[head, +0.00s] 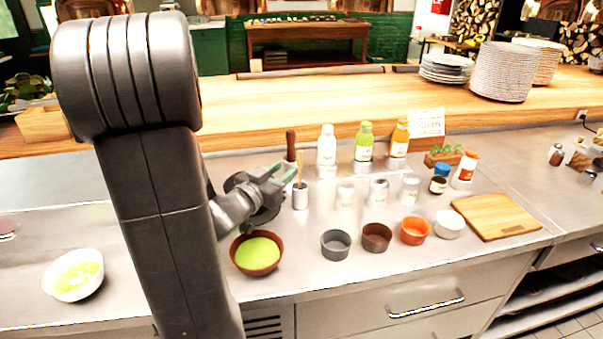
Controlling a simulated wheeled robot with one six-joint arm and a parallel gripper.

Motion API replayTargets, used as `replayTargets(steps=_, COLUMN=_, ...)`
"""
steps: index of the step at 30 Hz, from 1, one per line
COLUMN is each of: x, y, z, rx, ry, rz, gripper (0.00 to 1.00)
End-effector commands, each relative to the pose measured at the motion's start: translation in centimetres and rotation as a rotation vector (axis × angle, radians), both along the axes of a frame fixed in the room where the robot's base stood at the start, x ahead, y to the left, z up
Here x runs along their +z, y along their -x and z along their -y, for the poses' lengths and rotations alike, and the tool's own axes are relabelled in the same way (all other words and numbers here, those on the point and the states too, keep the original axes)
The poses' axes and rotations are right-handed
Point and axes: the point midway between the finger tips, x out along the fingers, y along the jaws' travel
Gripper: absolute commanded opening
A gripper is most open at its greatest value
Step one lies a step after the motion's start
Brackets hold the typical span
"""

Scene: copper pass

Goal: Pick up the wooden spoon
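A thin light-wood handle (301,166), which looks like the wooden spoon, stands upright in a small white-grey pot (300,196) on the steel counter. The lower end of the handle is hidden in the pot. My gripper (283,174) has green-tipped fingers and reaches in from the left. Its fingers look spread, with the tips just left of the handle. I see nothing held between them. From this one view I cannot tell whether a fingertip touches the handle.
A brown bowl of green food (257,254) sits in front. Bottles (327,147), small cups (375,237) and a cutting board (496,216) lie to the right.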

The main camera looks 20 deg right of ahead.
Motion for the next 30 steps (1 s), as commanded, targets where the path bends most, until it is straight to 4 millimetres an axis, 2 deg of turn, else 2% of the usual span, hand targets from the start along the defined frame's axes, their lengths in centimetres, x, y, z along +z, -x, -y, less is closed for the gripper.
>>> replayTargets(steps=3, x=0.1, y=-0.9, z=1.6, rx=-0.003, ry=0.0, rz=0.0, gripper=0.35)
replayTargets(steps=11, x=0.1, y=-1.7, z=2.9, rx=-0.001, ry=0.0, rz=0.001, gripper=0.35)
replayTargets(steps=21, x=0.3, y=-4.0, z=6.7, rx=-0.002, ry=-0.001, rz=-0.001, gripper=0.35)
replayTargets(steps=27, x=0.2, y=-4.1, z=6.8, rx=0.0, ry=-0.001, rz=0.001, gripper=0.35)
replayTargets(steps=28, x=0.2, y=-4.1, z=6.8, rx=0.0, ry=-0.001, rz=0.001, gripper=0.33)
replayTargets(steps=30, x=0.2, y=-4.1, z=6.8, rx=0.0, ry=-0.001, rz=0.001, gripper=0.19)
